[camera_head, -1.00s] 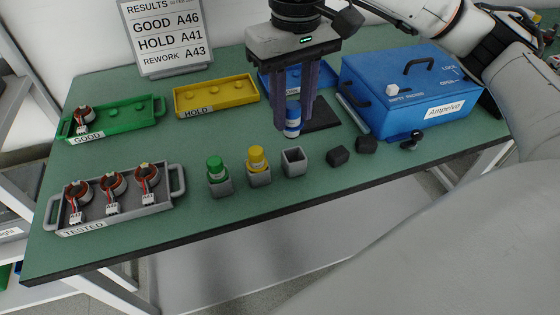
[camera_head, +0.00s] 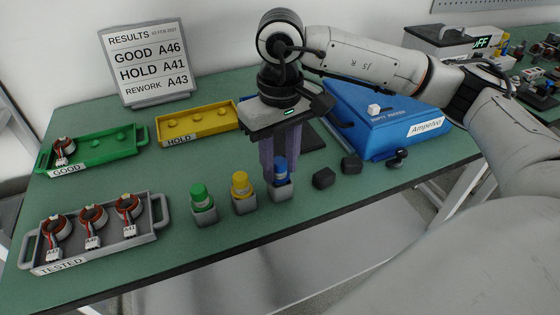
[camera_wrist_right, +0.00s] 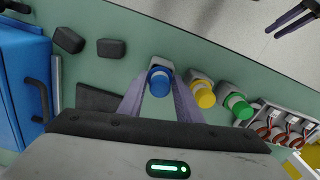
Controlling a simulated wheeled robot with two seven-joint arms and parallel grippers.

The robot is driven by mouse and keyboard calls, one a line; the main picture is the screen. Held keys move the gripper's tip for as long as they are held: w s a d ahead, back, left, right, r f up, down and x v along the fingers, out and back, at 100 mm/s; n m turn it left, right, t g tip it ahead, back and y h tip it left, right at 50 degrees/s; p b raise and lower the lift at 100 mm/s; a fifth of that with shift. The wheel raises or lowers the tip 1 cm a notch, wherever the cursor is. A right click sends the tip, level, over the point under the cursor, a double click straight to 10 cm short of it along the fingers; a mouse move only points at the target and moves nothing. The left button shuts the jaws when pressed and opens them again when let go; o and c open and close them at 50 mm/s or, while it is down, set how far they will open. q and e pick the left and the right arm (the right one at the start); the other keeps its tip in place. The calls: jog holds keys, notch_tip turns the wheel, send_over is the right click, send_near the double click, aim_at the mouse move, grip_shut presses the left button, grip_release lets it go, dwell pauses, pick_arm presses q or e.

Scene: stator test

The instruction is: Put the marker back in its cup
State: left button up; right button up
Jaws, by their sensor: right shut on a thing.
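The blue marker (camera_head: 281,168) stands upright with its lower end at or in the grey cup (camera_head: 282,191), the rightmost of the row of cups. The cup's rim hides how deep it sits. My right gripper (camera_head: 280,172) is shut on the marker, coming from above. In the right wrist view, the marker's blue cap (camera_wrist_right: 159,82) is between the two fingers, with the cup's grey edge (camera_wrist_right: 160,63) around it. My left gripper (camera_wrist_right: 292,19) shows at the top right of the right wrist view, its fingers apart and empty, over the floor.
Cups with a green marker (camera_head: 201,196) and a yellow marker (camera_head: 241,185) stand just left. Two dark blocks (camera_head: 324,178) lie to the right, before the blue box (camera_head: 385,115). The grey TESTED tray (camera_head: 150,238) is at the left.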

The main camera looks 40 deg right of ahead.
jog(key=shift+f+b, duration=0.5)
jog(key=shift+b, duration=0.05)
jog(key=o, duration=1)
jog(key=shift+r, duration=0.1)
jog(key=shift+r+p, duration=0.55)
jog(key=shift+p, duration=0.15)
notch_tip(320, 180, up, 12)
jog(key=shift+f+p, duration=0.1)
jog(key=shift+p, duration=0.3)
